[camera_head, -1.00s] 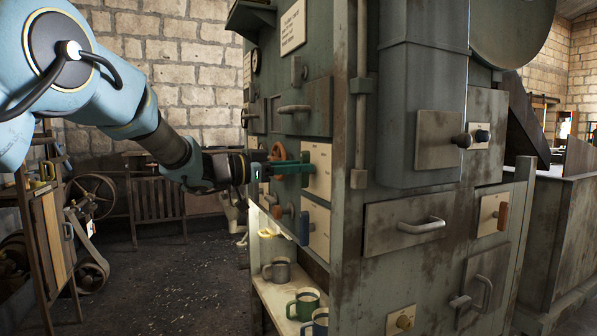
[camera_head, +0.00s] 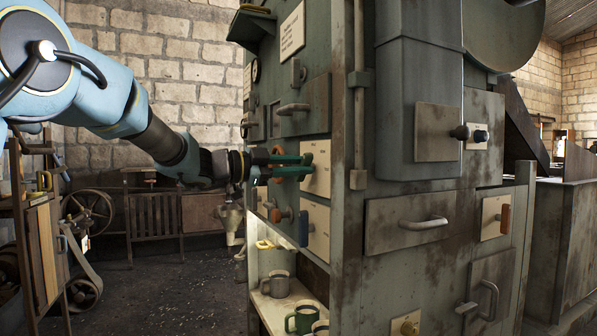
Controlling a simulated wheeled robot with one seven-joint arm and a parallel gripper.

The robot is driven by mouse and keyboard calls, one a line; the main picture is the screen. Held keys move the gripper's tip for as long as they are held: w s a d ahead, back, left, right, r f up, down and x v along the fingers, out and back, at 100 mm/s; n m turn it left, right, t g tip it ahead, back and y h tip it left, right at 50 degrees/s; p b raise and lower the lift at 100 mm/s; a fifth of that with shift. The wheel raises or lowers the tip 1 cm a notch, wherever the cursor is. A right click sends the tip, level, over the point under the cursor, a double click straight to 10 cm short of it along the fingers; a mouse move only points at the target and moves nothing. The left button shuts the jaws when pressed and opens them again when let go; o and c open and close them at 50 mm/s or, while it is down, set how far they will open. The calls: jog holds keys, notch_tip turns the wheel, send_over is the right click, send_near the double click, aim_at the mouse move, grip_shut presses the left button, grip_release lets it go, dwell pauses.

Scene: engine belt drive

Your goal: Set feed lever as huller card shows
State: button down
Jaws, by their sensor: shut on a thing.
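My gripper (camera_head: 293,166) has teal fingers and reaches from the left to the left face of the grey-green machine (camera_head: 345,215). It is shut at a cream plate (camera_head: 317,168), on what seems to be a lever; the gripped part is mostly hidden by the fingers. A reddish part (camera_head: 278,150) shows just behind the fingers. Below are an orange-red handle (camera_head: 276,214) and a blue handle (camera_head: 303,228) at another cream plate (camera_head: 318,232). A white card (camera_head: 292,31) hangs high on the same face; its writing is too small to read.
A lower shelf (camera_head: 273,308) in the machine holds mugs, one green (camera_head: 303,319). The front face has a bar-handled drawer (camera_head: 405,223) and more small levers. A wooden rack with wheels stands at left.

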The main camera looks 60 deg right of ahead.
jog(key=shift+f, duration=0.1)
dwell(0.3)
jog(key=c, duration=0.7)
grip_release()
jog(key=b+v, duration=0.2)
jog(key=v, duration=0.8)
jog(key=shift+w+a, duration=0.2)
jog(key=shift+a, duration=0.15)
